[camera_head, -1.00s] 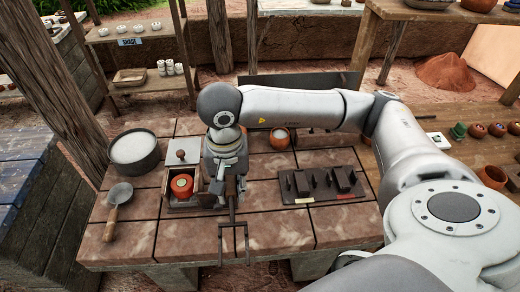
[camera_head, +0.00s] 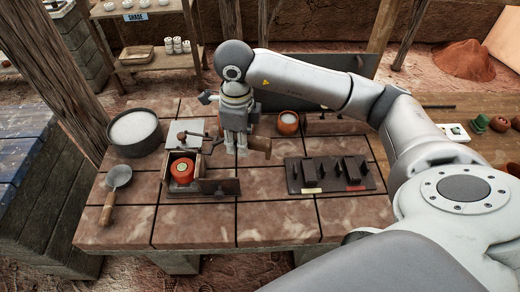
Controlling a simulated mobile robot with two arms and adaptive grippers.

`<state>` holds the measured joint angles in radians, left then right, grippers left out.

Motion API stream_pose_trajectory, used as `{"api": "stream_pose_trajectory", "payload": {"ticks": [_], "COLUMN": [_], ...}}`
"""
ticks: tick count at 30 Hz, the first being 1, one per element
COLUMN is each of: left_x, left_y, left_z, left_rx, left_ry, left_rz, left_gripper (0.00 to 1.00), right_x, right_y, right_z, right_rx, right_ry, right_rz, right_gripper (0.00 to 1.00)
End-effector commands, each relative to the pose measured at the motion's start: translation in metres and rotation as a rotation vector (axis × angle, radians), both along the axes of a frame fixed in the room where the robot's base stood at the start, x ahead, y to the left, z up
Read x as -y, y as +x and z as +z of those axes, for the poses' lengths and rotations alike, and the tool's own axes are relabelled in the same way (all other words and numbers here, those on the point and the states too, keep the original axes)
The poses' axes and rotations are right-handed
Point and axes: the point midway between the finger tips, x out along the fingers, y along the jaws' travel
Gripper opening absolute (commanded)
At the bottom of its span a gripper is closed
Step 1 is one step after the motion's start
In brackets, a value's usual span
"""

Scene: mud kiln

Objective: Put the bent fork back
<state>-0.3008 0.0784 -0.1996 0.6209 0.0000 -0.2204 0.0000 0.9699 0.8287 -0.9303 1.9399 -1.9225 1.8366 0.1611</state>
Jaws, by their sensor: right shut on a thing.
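My right gripper (camera_head: 237,148) is shut on the fork and holds it above the middle of the brick table. A brown handle-like end (camera_head: 258,144) sticks out at the gripper's right side. The rest of the fork is mostly hidden by the gripper, so I cannot tell its bend or where its prongs lie. A dark slotted block (camera_head: 330,187) with a yellow and a red label lies to the right on the table, apart from the gripper. My left gripper is not in view.
An open box (camera_head: 205,187) with a round orange-red thing (camera_head: 182,170) stands left of the gripper. An orange cup (camera_head: 288,125) stands behind. The table's front is clear.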

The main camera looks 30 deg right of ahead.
Motion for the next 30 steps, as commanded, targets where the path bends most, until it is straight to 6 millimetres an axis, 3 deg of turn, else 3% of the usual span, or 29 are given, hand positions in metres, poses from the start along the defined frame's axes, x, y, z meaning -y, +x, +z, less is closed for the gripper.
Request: {"api": "stream_pose_trajectory", "payload": {"ticks": [21, 30], "left_x": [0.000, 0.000], "left_y": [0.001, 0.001], "left_z": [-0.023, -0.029], "left_rx": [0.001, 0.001], "left_ry": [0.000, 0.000], "left_rz": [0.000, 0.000], "left_gripper": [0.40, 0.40], "right_x": [0.040, 0.054], "right_y": [0.037, 0.046], "right_z": [-0.042, -0.056], "right_rx": [-0.005, -0.005], "right_ry": [0.037, 0.039], "right_rz": [-1.481, -1.967], "right_gripper": [0.00, 0.00]}}
